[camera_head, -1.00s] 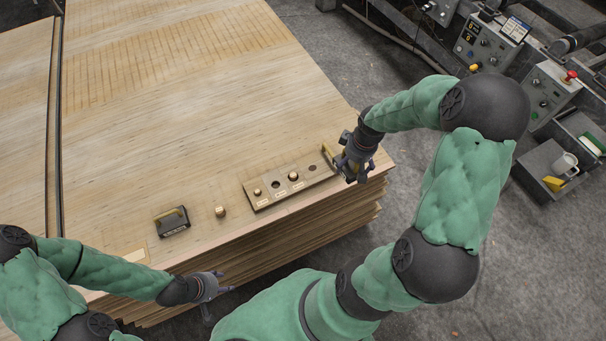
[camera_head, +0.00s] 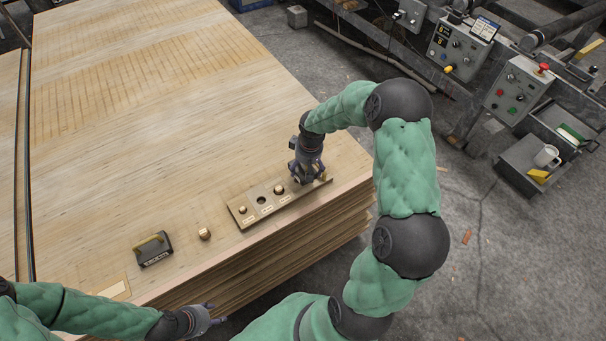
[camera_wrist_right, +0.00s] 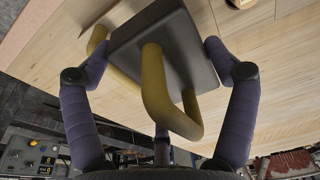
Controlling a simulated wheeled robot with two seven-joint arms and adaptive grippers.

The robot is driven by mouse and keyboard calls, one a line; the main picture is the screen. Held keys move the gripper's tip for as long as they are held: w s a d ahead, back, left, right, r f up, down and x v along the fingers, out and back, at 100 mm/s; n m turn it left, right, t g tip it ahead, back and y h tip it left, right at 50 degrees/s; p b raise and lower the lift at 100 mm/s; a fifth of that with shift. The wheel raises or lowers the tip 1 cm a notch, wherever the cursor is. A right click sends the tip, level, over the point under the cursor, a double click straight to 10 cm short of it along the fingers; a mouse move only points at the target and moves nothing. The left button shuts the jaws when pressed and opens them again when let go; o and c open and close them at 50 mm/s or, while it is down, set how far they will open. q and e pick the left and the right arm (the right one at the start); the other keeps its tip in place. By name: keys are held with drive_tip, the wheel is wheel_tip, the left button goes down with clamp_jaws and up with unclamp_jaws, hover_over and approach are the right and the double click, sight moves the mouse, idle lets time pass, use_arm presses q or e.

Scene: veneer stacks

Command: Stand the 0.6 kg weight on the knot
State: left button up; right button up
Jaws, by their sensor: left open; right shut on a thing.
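My right gripper (camera_head: 308,178) is over the right end of a narrow labelled board (camera_head: 238,220) on the veneer stack. In the right wrist view its fingers (camera_wrist_right: 160,60) close around a dark, block-shaped weight (camera_wrist_right: 178,42) with a bent yellow handle. The mass marking cannot be read there, and the head view hides most of this weight. A second dark block with a yellow handle (camera_head: 153,249) and a pale label stands at the left. The board has a dark round spot (camera_head: 261,200) and small round knobs; I cannot tell which is the knot. My left gripper (camera_head: 208,313) is open and empty beyond the stack's front edge.
Control boxes (camera_head: 515,90) and a tray with a white mug (camera_head: 546,156) are off to the right.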

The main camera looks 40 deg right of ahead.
sight(303, 172)
drive_tip(key=shift+w+a+f, duration=0.1)
drive_tip(key=shift+w+f, duration=0.4)
drive_tip(key=shift+w+f+b, duration=0.15)
drive_tip(key=shift+f+b, duration=1.1)
drive_tip(key=shift+f, duration=0.4)
drive_tip(key=shift+f, duration=0.1)
drive_tip(key=o, duration=1.5)
drive_tip(key=r+p, duration=0.1)
drive_tip(key=r, duration=0.2)
drive_tip(key=s+r+p, duration=0.1)
drive_tip(key=r+p, duration=0.1)
drive_tip(key=r, duration=0.2)
drive_tip(key=r+p, duration=0.1)
drive_tip(key=r, duration=0.2)
drive_tip(key=shift+s+a+r+p, duration=0.1)
drive_tip(key=shift+s+r+p, duration=0.25)
drive_tip(key=shift+p, duration=0.05)
drive_tip(key=shift+s+r, duration=0.15)
drive_tip(key=shift+r, duration=0.55)
